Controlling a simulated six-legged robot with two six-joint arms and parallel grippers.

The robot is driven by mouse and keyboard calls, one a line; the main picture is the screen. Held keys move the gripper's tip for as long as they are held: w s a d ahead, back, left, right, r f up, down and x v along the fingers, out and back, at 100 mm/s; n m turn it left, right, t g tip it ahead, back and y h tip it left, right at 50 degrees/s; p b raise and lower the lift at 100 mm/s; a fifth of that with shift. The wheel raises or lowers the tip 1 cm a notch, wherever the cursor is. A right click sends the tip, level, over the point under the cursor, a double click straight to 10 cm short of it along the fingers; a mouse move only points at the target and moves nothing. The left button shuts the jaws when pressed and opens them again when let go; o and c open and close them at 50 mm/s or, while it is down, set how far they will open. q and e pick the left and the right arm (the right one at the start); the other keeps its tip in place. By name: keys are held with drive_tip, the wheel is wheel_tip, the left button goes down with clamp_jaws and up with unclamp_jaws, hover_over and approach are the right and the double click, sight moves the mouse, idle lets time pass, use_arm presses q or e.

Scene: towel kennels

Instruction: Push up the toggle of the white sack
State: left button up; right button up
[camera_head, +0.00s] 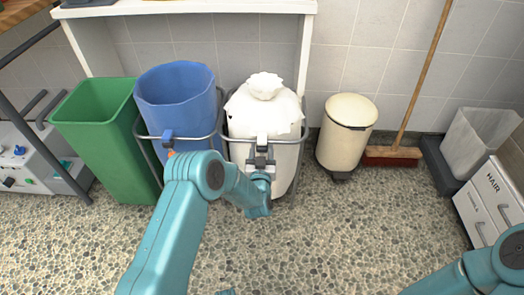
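The white sack (281,118) hangs in a grey ring frame, its top gathered into a bunched knot. A small grey toggle (262,140) sits at the front of its ring. My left gripper (261,161) is right at the front of the sack, just below the toggle and very close to it. Whether it touches the toggle, and how far its fingers are apart, is too small to tell. The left wrist hides the lower front of the sack. My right arm shows only at the bottom right corner; its gripper is out of view.
A cream pedal bin (345,135) and a broom (393,155) stand to the right. The pebbled floor (330,235) in front is clear.

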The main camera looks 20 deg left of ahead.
use_arm(q)
drive_tip(key=shift+o, duration=0.8)
drive_tip(key=shift+s, duration=0.2)
drive_tip(key=p+v, duration=0.4)
drive_tip(key=v, duration=1.2)
drive_tip(key=shift+p, duration=0.3)
